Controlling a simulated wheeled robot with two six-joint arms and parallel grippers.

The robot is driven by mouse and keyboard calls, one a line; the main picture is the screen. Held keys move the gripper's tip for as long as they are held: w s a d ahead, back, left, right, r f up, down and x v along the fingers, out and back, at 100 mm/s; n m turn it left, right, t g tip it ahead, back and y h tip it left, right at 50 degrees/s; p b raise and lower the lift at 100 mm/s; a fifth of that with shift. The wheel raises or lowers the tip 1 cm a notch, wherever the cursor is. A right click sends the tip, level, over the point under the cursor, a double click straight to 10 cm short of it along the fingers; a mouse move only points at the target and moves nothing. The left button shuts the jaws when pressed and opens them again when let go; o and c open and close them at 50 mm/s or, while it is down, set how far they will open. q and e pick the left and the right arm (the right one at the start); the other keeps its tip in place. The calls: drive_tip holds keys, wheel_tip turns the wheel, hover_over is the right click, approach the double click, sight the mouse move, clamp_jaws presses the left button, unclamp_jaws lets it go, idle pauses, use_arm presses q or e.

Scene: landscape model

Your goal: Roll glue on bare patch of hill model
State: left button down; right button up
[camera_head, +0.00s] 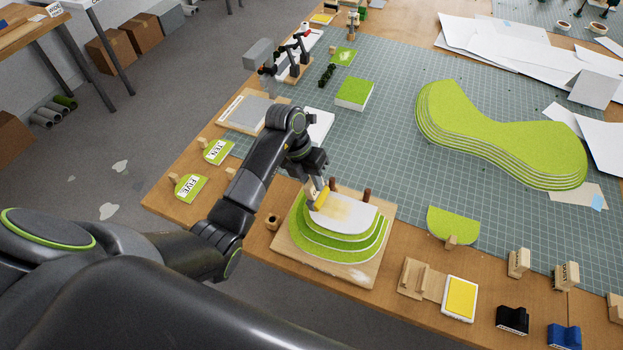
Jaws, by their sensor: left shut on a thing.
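The hill model (327,250) has stacked green layers with white edges and sits on a wooden board (362,271) at the table's front. Its top layer is a bare white patch (358,214), with a pale yellowish area on its left part. My left gripper (316,183) is over the back left of this patch, shut on a glue roller. The yellow head of the glue roller (317,196) is at the patch's upper left edge; I cannot tell whether it touches. Part of the roller is hidden by the gripper. My right gripper is not in view.
Green pieces marked TEN (217,151) and FIVE (190,188) lie at the left edge. A yellow pad (461,297), wooden holder and stamps line the front right. A large layered green model (500,135) stands at the right. The cutting mat's middle is mostly clear.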

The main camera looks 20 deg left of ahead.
use_arm(q)
drive_tip(key=shift+f, duration=0.35)
